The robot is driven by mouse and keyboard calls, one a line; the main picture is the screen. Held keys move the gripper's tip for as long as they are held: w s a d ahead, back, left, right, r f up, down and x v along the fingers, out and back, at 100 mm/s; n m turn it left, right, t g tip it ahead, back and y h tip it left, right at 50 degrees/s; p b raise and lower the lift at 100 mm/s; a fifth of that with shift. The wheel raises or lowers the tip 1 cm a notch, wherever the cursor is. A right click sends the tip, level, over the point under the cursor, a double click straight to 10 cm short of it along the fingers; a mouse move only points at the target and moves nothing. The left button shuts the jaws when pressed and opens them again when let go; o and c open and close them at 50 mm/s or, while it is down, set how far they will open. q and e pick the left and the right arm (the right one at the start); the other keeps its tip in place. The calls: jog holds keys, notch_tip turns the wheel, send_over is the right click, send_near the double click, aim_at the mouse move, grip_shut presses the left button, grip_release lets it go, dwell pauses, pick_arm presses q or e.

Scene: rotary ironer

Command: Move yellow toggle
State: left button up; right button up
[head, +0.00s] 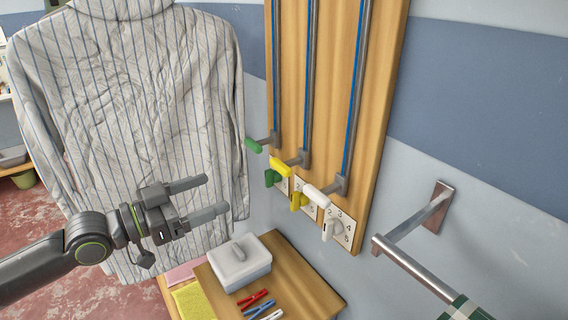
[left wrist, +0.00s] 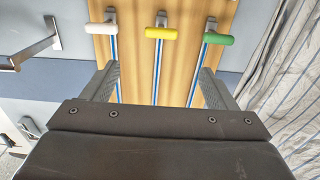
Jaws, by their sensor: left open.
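A wooden board (head: 333,90) on the wall carries three upright rails. At their lower ends are a green handle (head: 253,145), a yellow handle (head: 281,167) and a white handle (head: 317,196). Below them a smaller yellow toggle (head: 299,202) sits on a numbered plate, between a green toggle (head: 272,178) and a white toggle (head: 328,230). My left gripper (head: 216,194) is open and empty, apart from the board on its left. In the left wrist view, the yellow handle (left wrist: 161,33) lies beyond the open fingers, roughly centred between them. My right gripper is not in view.
A striped shirt (head: 130,100) hangs behind my left gripper. Below is a small wooden table (head: 300,285) with a lidded white box (head: 239,265) and several coloured pegs (head: 257,300). A metal wall bar (head: 415,268) juts out at right.

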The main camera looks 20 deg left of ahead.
aim_at(276, 167)
pick_arm(q)
jog(key=p+x, duration=0.2)
jog(key=x, duration=1.3)
jog(key=shift+w+d+p, duration=0.15)
jog(key=shift+w+p, duration=0.1)
jog(key=shift+p, duration=0.15)
jog(key=shift+x, duration=0.8)
jog(key=c, duration=1.3)
jog(key=shift+r, duration=0.1)
jog(key=shift+c, duration=0.4)
